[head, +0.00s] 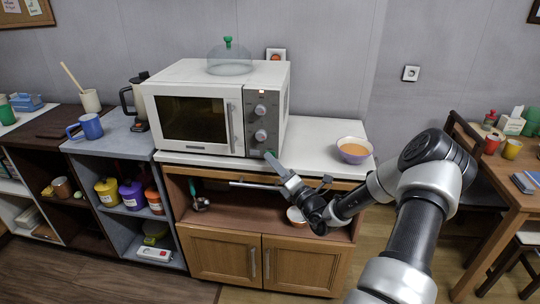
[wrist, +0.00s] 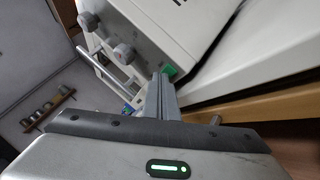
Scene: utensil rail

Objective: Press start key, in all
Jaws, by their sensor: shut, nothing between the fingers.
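The white microwave (head: 205,74) stands on the counter with its door shut. Its grey control panel has two knobs and, at the bottom, a green start key (head: 269,153). In the wrist view the green key (wrist: 170,70) is partly hidden beside the fingertips. My gripper (head: 272,160) is shut and empty, pointing at the panel's lower part. In the wrist view its closed fingers (wrist: 159,80) end right at the key. I cannot tell whether they touch it.
A bowl of orange content (head: 354,150) sits on the counter to the right. A glass dome with a green knob (head: 229,58) stands on the microwave. A rail (head: 252,185) runs along the counter front below the microwave, with a ladle (head: 198,200) hanging on the left.

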